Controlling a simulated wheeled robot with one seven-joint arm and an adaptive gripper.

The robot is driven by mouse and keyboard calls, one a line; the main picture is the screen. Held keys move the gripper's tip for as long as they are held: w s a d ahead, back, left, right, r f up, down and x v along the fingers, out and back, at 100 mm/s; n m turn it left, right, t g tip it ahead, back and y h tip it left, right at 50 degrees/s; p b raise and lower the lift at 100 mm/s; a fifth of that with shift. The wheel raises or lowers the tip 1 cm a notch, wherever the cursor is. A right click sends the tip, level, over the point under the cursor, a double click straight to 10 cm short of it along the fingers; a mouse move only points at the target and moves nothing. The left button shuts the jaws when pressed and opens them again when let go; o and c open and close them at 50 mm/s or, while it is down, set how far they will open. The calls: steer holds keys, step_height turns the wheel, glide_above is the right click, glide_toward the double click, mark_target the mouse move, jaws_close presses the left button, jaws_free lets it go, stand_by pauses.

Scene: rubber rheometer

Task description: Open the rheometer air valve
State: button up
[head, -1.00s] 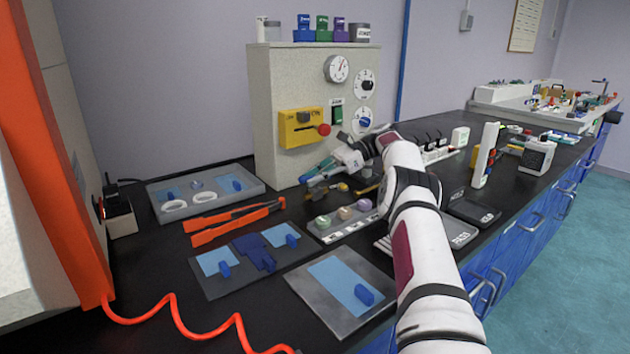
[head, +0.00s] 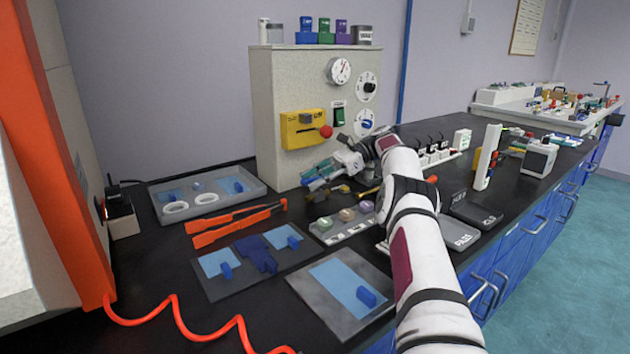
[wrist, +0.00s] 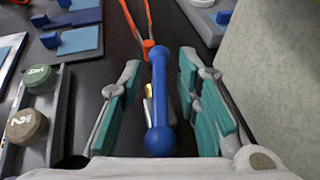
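The air valve shows in the wrist view as a blue lever (wrist: 159,100) with rounded ends, above a small brass part (wrist: 148,108). In the head view brass fittings (head: 343,192) lie on the bench in front of the grey rheometer cabinet (head: 290,90), partly hidden by my gripper. My gripper (wrist: 165,100) is open. Its teal-padded fingers stand on either side of the blue lever, with a visible gap on each side. In the head view my gripper (head: 314,179) is low, close to the cabinet's front. The lever's contact with the valve body is hidden.
Orange tongs (head: 238,222) lie left of my gripper. A tray with round sample pots (head: 346,215) stands in front. The yellow panel with a red knob (head: 304,129) is on the cabinet above. A grey tray (head: 160,208) sits at the back left.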

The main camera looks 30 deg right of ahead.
steer(key=shift+s+d+r+p, duration=0.1)
steer(key=shift+p, duration=0.25)
steer(key=shift+r+m+t+h+p, duration=0.1)
steer(key=shift+m+t+h+p, duration=0.2)
steer(key=shift+m+t+p, duration=0.65)
